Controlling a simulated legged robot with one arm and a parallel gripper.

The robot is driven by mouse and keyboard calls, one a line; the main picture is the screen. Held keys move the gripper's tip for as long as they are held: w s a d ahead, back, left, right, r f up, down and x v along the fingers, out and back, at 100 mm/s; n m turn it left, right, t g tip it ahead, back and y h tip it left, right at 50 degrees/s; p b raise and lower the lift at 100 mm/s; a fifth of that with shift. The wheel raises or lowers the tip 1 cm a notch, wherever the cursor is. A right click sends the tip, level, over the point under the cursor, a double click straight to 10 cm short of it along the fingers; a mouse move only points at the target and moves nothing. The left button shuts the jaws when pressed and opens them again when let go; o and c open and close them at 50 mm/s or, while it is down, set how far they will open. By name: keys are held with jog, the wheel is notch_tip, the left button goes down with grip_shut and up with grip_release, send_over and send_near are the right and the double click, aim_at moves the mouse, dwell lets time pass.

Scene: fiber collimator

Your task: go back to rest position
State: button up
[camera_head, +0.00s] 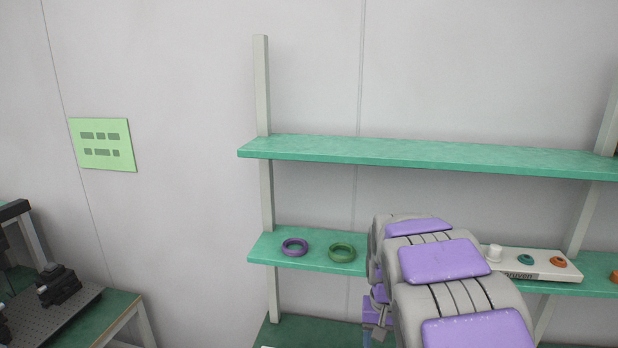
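My arm (455,285), in grey and purple links, rises from the bottom edge right of centre in the head view. It stands in front of the green shelf. Small grey and purple parts show at its left side, low in the picture; they may belong to my gripper (379,322). The fingers cannot be made out clearly, and most of that end is hidden behind the arm links. I see nothing held.
A green lower shelf (320,262) carries a purple ring (294,247), a green ring (342,252) and a white holder (538,264) with small parts. An upper shelf (420,154) is bare. A bench (125,300) with black equipment (58,285) stands at left.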

jog(key=s+a+r+n+g, duration=0.1)
jog(key=s+a+n, duration=0.1)
jog(key=s, duration=3.1)
jog(key=shift+s+r, duration=0.15)
jog(key=shift+r, duration=0.05)
jog(key=shift+o, duration=0.2)
jog(key=w+a+n+y+b, duration=0.3)
jog(key=w+n, duration=0.7)
jog(key=w, duration=1.5)
jog(key=w+d+f+n, duration=0.1)
jog(key=w+f+n, duration=0.2)
jog(key=w, duration=0.7)
jog(key=w+d+f+n+t+h, duration=0.1)
jog(key=w+d+f+n, duration=0.1)
jog(key=w+f, duration=0.5)
jog(key=shift+w+d+f+n+t, duration=0.25)
jog(key=shift+w+n, duration=0.35)
jog(key=shift+w, duration=1.1)
